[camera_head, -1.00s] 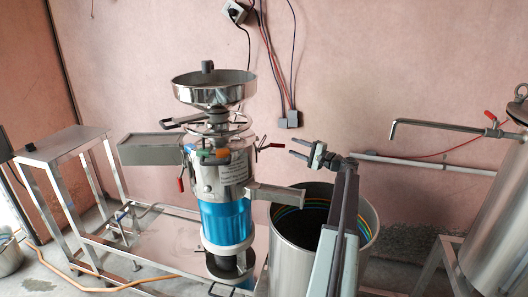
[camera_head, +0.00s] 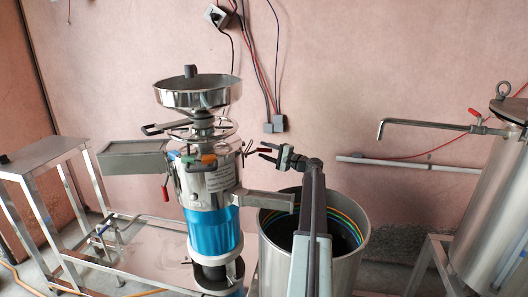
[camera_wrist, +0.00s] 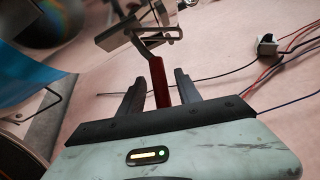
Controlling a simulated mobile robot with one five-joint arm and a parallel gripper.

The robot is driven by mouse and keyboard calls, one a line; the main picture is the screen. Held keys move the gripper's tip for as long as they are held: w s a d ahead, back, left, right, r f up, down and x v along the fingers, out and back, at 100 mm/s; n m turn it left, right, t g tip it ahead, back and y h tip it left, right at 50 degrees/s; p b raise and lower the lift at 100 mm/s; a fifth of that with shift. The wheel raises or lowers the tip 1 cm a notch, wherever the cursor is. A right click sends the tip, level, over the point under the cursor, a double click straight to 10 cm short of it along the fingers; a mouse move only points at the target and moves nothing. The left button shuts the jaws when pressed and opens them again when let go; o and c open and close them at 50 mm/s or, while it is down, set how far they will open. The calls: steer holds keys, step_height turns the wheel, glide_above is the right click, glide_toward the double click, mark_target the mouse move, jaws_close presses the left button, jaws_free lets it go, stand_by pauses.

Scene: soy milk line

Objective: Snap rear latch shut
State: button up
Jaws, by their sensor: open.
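The rear latch (camera_wrist: 158,84) has a red handle and a metal wire bail, on the right side of the grinder's steel housing (camera_head: 207,178). In the wrist view its red handle stands between the two dark fingers of my gripper (camera_wrist: 160,80), which are open. I cannot tell whether either finger touches it. In the head view my gripper (camera_head: 268,152) is at the latch, just right of the housing, and its fingertips overlap the red handle. A second red-handled latch (camera_head: 165,192) hangs at the housing's left side.
The grinder has a steel hopper (camera_head: 197,96) on top and a spout (camera_head: 264,198) over a large open steel drum (camera_head: 272,253). My arm crosses above the drum. Cables (camera_wrist: 297,40) run along the pink wall. A boiler (camera_head: 490,213) stands at right.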

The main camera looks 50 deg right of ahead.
jaws_close()
stand_by(1.4)
